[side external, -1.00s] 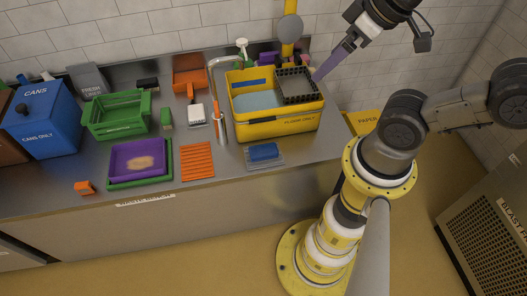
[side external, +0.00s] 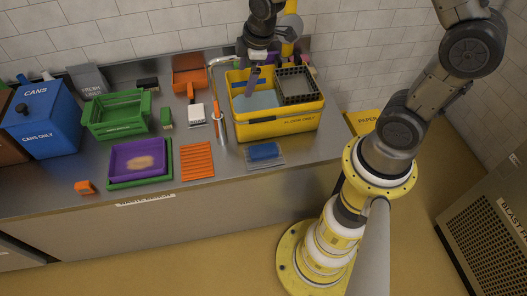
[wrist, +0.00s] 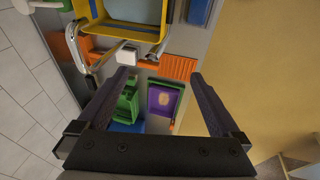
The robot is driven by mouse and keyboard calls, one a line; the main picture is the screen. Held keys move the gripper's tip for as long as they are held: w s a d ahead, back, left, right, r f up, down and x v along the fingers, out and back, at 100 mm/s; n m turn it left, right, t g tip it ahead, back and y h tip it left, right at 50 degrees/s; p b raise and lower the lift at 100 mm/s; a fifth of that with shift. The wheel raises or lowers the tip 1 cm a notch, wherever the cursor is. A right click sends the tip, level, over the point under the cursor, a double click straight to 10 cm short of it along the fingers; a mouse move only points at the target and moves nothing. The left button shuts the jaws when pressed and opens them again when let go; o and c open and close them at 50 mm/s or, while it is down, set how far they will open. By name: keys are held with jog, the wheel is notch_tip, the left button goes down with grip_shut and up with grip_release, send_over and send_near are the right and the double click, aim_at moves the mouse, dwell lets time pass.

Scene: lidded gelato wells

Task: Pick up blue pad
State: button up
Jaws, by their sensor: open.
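A blue pad (side external: 264,151) lies on a small grey tray (side external: 279,163) on the steel counter, in front of the yellow bin (side external: 286,125). In the wrist view the blue pad (wrist: 199,12) shows at the top edge, partly cut off. My gripper (side external: 252,80) hangs over the left part of the yellow bin, behind and above the pad. In the wrist view my gripper (wrist: 160,74) has its two fingers wide apart with nothing between them. The bin's blue patch is partly hidden by my gripper in the side view.
The yellow bin holds pale blue liquid and a dark grid basket (side external: 296,85). A curved metal faucet (side external: 212,88) stands at its left. An orange slatted mat (side external: 197,161), a white-topped brush (side external: 196,114) and a purple tray (side external: 138,160) lie left. The counter front by the pad is clear.

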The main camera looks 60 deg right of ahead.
notch_tip(320, 180, down, 11)
jog(key=s+g, duration=0.2)
jog(key=g, duration=0.1)
send_over(263, 149)
notch_tip(263, 149, down, 4)
notch_tip(263, 149, down, 13)
jog(key=shift+s+f, duration=0.15)
jog(key=shift+f, duration=0.05)
jog(key=c, duration=1.4)
jog(key=shift+c, duration=0.2)
jog(key=shift+r, duration=0.1)
